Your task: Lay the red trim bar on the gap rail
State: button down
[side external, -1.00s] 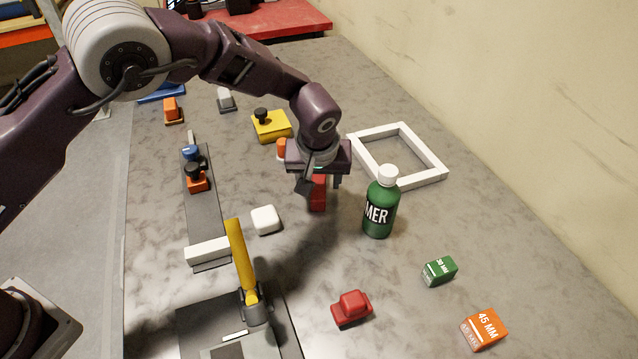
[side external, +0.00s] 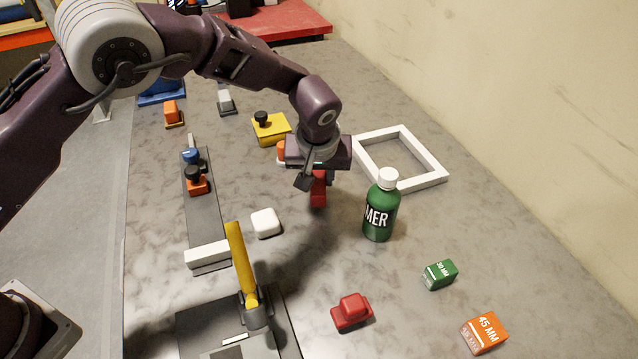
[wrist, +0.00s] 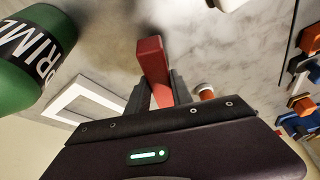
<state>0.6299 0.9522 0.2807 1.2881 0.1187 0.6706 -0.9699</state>
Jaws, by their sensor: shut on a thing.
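The red trim bar (side external: 318,194) is held in my gripper (side external: 318,178), hanging below it just above or at the tabletop; I cannot tell which. In the wrist view the bar (wrist: 153,62) sits between the two fingers (wrist: 155,95) and sticks out beyond them. The long dark grey rail (side external: 203,222), which looks like the gap rail, lies to the left of my gripper.
A green bottle (side external: 380,212) stands close right of my gripper, with a white frame (side external: 432,182) behind it. A white block (side external: 265,222) lies between gripper and rail. A yellow-handled tool (side external: 242,265) rises near the rail's near end. A red block (side external: 351,312) lies in front.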

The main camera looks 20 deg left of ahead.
notch_tip(320, 180, up, 8)
jog(key=shift+f, duration=0.1)
send_over(290, 188)
jog(key=d, duration=0.1)
jog(key=s+a+f+m, duration=0.1)
jog(key=s+a+f, duration=0.15)
jog(key=a, duration=0.45)
jog(key=s+a+m, duration=0.1)
jog(key=s, duration=0.3)
jog(key=s+a+m+h, duration=0.1)
jog(key=s, duration=0.3)
jog(key=s+a+m, duration=0.1)
jog(key=s+a, duration=0.1)
jog(key=s, duration=0.2)
jog(key=shift+s+f+m+t+h, duration=0.25)
jog(key=shift+f+m+t+h, duration=0.05)
jog(key=shift+h, duration=0.1)
jog(key=w+d+r, duration=0.3)
jog(key=w+d, duration=0.7)
jog(key=w, duration=0.3)
notch_tip(290, 188, down, 10)
jog(key=shift+w+r, duration=0.15)
